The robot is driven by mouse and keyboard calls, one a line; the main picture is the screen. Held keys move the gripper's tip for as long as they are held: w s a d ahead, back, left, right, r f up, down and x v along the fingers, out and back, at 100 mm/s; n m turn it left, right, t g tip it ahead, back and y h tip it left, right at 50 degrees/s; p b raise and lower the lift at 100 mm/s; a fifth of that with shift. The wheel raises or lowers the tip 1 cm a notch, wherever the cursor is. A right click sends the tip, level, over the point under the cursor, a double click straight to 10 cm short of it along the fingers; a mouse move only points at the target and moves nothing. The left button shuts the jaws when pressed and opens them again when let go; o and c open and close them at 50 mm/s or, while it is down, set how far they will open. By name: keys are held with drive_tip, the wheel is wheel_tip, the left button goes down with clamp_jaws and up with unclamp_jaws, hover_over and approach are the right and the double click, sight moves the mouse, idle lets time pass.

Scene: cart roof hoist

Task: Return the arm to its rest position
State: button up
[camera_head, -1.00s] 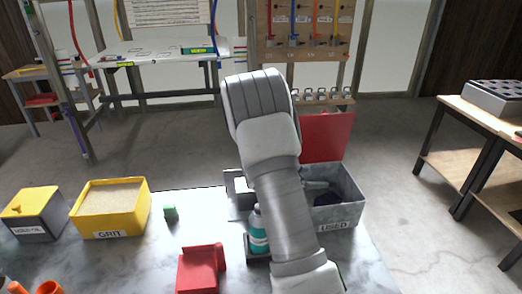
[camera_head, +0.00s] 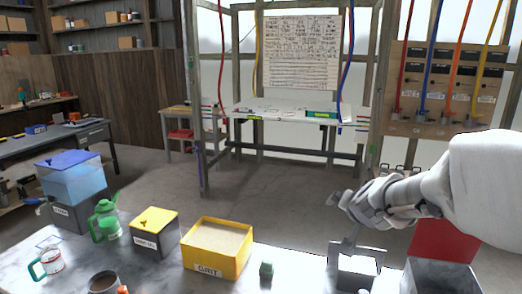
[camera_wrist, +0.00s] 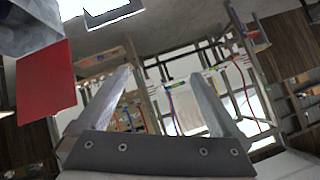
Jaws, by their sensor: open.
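My gripper (camera_head: 345,222) is at the right in the head view, at the end of my white and grey arm, above the small grey box on the table. In the wrist view its two fingers (camera_wrist: 165,95) stand wide apart with nothing between them. My arm reaches in from the right edge and hides part of the background and of the bin with the red lid.
Behind is open floor and a white workbench (camera_head: 290,112).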

drive_tip(key=s+a+r+n+g+y, duration=0.25)
drive_tip(key=s+a+n, duration=0.4)
drive_tip(key=s, duration=0.65)
drive_tip(key=s+f+g+h, duration=0.1)
drive_tip(key=s+f+g, duration=0.1)
drive_tip(key=s, duration=1.2)
drive_tip(key=shift+s, duration=0.2)
drive_tip(key=shift+n+g, duration=0.25)
